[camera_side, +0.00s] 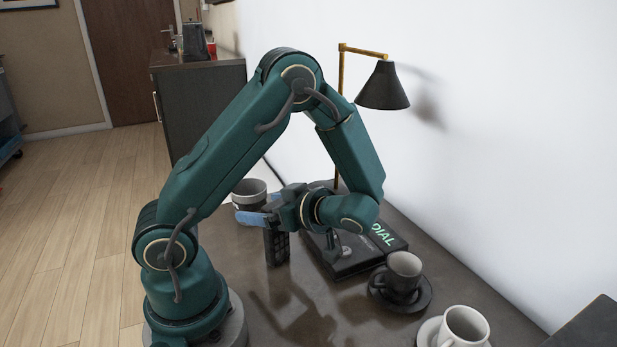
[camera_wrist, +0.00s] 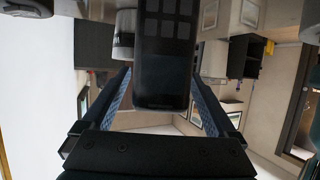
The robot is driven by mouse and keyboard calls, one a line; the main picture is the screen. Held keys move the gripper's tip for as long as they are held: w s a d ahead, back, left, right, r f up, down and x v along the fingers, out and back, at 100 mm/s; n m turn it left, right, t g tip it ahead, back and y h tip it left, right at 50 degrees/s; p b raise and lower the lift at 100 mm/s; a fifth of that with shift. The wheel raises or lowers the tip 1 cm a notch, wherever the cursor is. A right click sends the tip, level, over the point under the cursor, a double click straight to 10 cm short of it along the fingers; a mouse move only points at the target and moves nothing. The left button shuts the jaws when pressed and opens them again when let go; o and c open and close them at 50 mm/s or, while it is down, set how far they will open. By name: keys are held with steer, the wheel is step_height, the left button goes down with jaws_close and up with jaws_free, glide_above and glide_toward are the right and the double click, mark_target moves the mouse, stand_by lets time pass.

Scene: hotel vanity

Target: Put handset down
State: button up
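The handset (camera_side: 277,248) is a dark, slim block with a keypad on its face. It hangs upright below my gripper (camera_side: 257,217), whose blue finger pads point left in the side view. In the wrist view the handset (camera_wrist: 166,75) stands between the two blue-padded fingers of my gripper (camera_wrist: 163,85), which appear shut on it. The exact contact with the pads is hard to see. The handset's lower end seems a little above the table.
A grey cup (camera_side: 248,188) stands behind my gripper. A dark cup (camera_side: 402,273) on a saucer is right of the phone base, and a white cup (camera_side: 465,327) is farther right. A lamp (camera_side: 382,88) stands by the wall. The table (camera_side: 325,315) in front is clear.

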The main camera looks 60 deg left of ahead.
steer(key=shift+r, duration=0.2)
steer(key=v, duration=1.2)
steer(key=s+d+r+m+t+h, duration=0.1)
steer(key=m+t+h, duration=0.4)
steer(key=m, duration=0.6)
steer(key=s+d+r+m+t+h, duration=0.1)
steer(key=s+d+m+t+h, duration=0.2)
steer(key=m, duration=0.8)
steer(key=d+t+h, duration=0.2)
steer(key=d+h, duration=0.1)
steer(key=h, duration=0.1)
steer(key=shift+s+d+m+t, duration=0.2)
steer(key=shift+d+m+t, duration=0.1)
steer(key=shift+t, duration=0.1)
